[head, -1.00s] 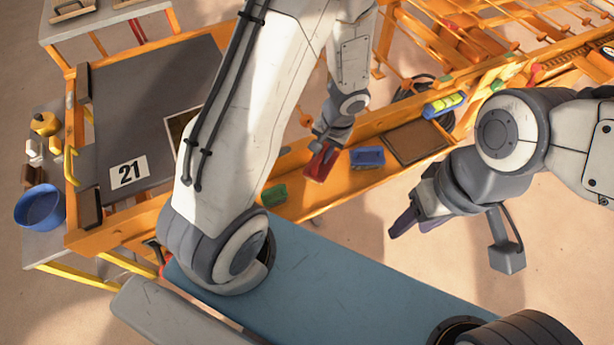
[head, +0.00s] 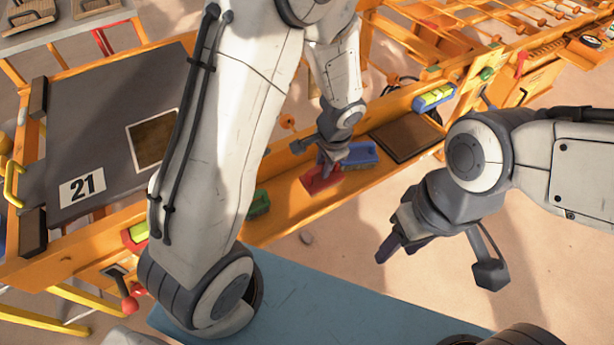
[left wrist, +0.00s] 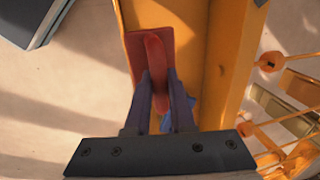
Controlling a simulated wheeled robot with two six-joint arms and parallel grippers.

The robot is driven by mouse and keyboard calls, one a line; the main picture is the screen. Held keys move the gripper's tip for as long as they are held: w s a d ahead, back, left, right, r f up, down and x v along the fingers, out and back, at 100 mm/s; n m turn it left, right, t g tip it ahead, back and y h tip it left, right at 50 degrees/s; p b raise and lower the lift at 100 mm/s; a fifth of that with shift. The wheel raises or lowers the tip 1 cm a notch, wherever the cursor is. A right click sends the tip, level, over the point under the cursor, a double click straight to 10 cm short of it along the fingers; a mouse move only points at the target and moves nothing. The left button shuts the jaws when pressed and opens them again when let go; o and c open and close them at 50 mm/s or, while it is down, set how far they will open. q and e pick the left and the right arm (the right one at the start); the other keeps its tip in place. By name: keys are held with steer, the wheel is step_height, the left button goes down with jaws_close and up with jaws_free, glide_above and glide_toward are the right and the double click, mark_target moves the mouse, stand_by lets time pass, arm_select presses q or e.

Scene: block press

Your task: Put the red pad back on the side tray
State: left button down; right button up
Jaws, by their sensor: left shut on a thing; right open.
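The red pad (head: 322,181) has a raised red handle, and my left gripper (head: 328,163) is shut on that handle. In the left wrist view the pad (left wrist: 140,48) is between and beyond the fingers (left wrist: 160,95), over the left edge of the orange side tray (left wrist: 195,45). In the head view the pad is over the side tray (head: 285,212), between a green pad (head: 259,203) and a blue one (head: 358,153). I cannot tell whether it touches the tray. My right gripper (head: 390,245) is open and empty, out over the floor.
A dark brown panel (head: 407,139) lies on the tray's right part. A yellow-and-blue level (head: 434,97) lies beyond it. My left arm hides part of the bench.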

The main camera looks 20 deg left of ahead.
arm_select(q)
steer(key=shift+w+a+f+b, duration=0.4)
steer(key=shift+a+f, duration=0.4)
steer(key=shift+f, duration=0.4)
steer(key=shift+w+a+f+b, duration=0.25)
steer(key=shift+a+f+b, duration=0.15)
steer(key=shift+a+f, duration=0.65)
steer(key=shift+w+a+f+b, duration=0.4)
steer(key=shift+a+f, duration=0.2)
steer(key=shift+f, duration=0.75)
steer(key=shift+s+f, duration=0.1)
steer(key=shift+f+b, duration=0.15)
steer(key=shift+b, duration=0.15)
steer(key=c, duration=0.8)
jaws_free()
steer(key=shift+o, duration=0.2)
steer(key=shift+r, duration=0.2)
